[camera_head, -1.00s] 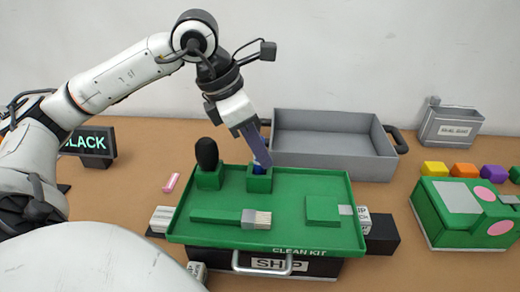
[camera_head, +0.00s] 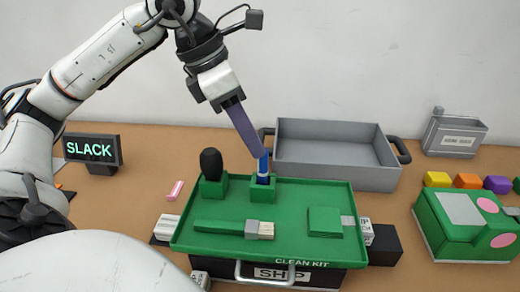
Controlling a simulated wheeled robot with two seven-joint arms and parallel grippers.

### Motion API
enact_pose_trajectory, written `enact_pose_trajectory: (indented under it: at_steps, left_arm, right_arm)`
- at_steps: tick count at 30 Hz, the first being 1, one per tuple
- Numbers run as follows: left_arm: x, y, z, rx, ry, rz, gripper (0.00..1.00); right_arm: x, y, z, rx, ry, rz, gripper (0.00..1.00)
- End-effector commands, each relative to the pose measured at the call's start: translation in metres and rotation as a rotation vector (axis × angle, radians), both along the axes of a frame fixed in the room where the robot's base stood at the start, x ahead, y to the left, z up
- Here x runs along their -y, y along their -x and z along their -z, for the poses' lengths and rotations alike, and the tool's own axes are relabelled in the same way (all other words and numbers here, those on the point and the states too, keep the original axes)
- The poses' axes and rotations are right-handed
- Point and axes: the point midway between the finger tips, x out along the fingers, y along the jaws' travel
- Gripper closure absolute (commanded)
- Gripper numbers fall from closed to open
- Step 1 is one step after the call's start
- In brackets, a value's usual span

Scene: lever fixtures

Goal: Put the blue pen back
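The blue pen (camera_head: 263,165) stands about upright in a small green holder (camera_head: 263,190) at the back of the green tray (camera_head: 285,236). A pale band shows near its lower part. My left gripper (camera_head: 258,153) comes down at a slant from the upper left, its purple-grey fingertips at the pen's upper end. The fingers are seen edge-on, so I cannot tell whether they grip the pen or only stand beside it. The pen's lower end is hidden in the holder. My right gripper is not in view.
On the tray are a black rounded-top item (camera_head: 211,164) in another holder, a brush (camera_head: 232,228) and a green block (camera_head: 324,222). A grey bin (camera_head: 335,178) stands behind. A green box (camera_head: 462,226) is at right, a SLACK sign (camera_head: 91,149) at left.

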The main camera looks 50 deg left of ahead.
Motion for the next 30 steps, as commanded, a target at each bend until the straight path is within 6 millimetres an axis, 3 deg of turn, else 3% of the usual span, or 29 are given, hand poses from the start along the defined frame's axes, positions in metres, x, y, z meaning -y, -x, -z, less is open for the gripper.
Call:
enact_pose_trajectory:
  at_steps: [3,9,30]
  left_arm:
    - [-0.004,0.008,-0.024,0.002,0.001,0.0,0.66]
    - [-0.008,0.015,-0.042,0.0,0.0,0.0,0.66]
    - [-0.009,0.017,-0.044,-0.001,0.0,0.0,0.66]
  right_arm:
    - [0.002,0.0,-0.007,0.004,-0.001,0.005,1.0]
    - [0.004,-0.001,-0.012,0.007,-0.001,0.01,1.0]
    - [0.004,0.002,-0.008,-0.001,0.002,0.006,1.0]
